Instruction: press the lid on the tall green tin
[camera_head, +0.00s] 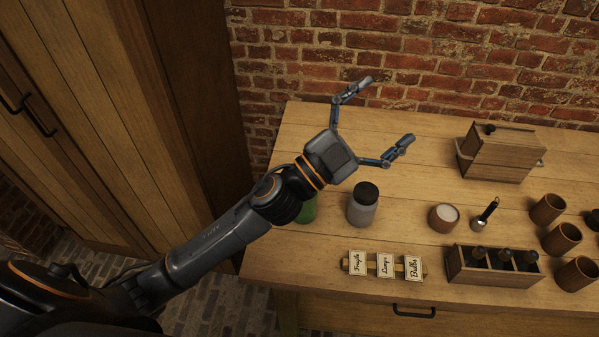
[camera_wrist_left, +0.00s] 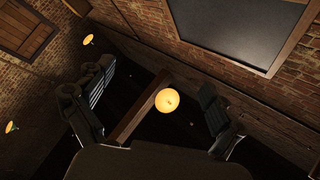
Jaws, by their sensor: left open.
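The green tin (camera_head: 308,211) stands on the table near its left end. My left arm covers most of it, so its top and any lid on it are hidden. My left gripper (camera_head: 384,114) is open and empty, raised above the back left of the table, beyond the tin, with its fingers spread toward the brick wall. In the left wrist view its two fingers (camera_wrist_left: 152,105) are wide apart with nothing between them. My right gripper is not in view.
A pale jar with a black lid (camera_head: 363,209) stands right of the tin. Label cards (camera_head: 385,266), a white-filled bowl (camera_head: 443,217), a flashlight (camera_head: 485,214), a divided wooden box (camera_head: 492,279), several wooden cups (camera_head: 561,238) and a wooden chest (camera_head: 497,155) stand farther right.

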